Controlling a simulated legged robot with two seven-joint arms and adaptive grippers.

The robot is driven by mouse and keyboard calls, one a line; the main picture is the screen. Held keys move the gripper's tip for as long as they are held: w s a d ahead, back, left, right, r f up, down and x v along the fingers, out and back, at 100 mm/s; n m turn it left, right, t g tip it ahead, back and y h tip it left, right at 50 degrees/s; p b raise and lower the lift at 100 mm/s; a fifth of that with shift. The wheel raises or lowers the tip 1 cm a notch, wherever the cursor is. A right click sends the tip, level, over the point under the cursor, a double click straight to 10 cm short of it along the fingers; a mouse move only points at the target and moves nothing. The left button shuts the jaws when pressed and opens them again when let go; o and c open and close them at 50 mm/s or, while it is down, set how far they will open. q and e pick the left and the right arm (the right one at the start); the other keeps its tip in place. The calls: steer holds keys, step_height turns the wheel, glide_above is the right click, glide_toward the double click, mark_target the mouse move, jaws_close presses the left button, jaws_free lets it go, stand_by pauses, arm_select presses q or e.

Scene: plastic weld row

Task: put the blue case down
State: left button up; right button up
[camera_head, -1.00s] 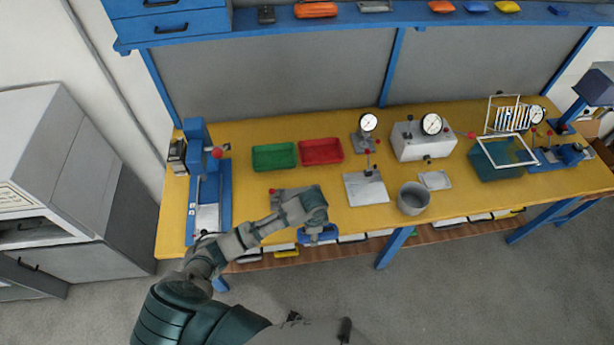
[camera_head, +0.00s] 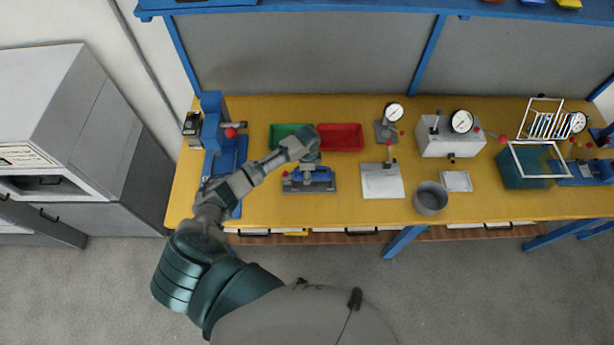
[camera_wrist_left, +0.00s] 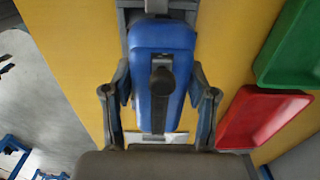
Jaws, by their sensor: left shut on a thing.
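The blue case (camera_head: 320,176) is under my left gripper (camera_head: 309,161) in the head view, at a dark grey fixture (camera_head: 308,188) on the yellow bench. In the left wrist view the blue case (camera_wrist_left: 166,45) fills the middle, with a dark round-ended part along its top. My left gripper (camera_wrist_left: 161,82) is shut on it, one finger on each side. The underside of the case is hidden, so I cannot tell whether it touches the fixture. My right gripper is not in view.
A green tray (camera_head: 284,131) and a red tray (camera_head: 340,137) lie behind the fixture. A blue press (camera_head: 212,140) stands at left. A plate with a lever (camera_head: 382,182) and a grey pot (camera_head: 430,198) are at right. Bare bench (camera_head: 275,211) shows in front.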

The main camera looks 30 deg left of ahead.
arm_select(q)
steer(key=f, duration=0.1)
steer(key=d+f, duration=0.1)
steer(key=shift+s+f, duration=0.2)
steer(key=shift+f, duration=0.15)
steer(key=shift+w+f, duration=0.1)
steer(key=shift+f, duration=0.1)
steer(key=o, duration=1.1)
steer(key=shift+a, duration=0.1)
steer(key=shift+o, duration=0.5)
steer(key=shift+a+f, duration=0.15)
steer(key=shift+a, duration=0.15)
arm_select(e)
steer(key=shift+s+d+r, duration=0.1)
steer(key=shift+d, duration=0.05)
arm_select(q)
steer(key=shift+d+r, duration=0.15)
steer(key=shift+r, duration=0.2)
step_height(320, 180, up, 11)
steer(key=shift+f, duration=0.15)
steer(key=shift+r, duration=0.35)
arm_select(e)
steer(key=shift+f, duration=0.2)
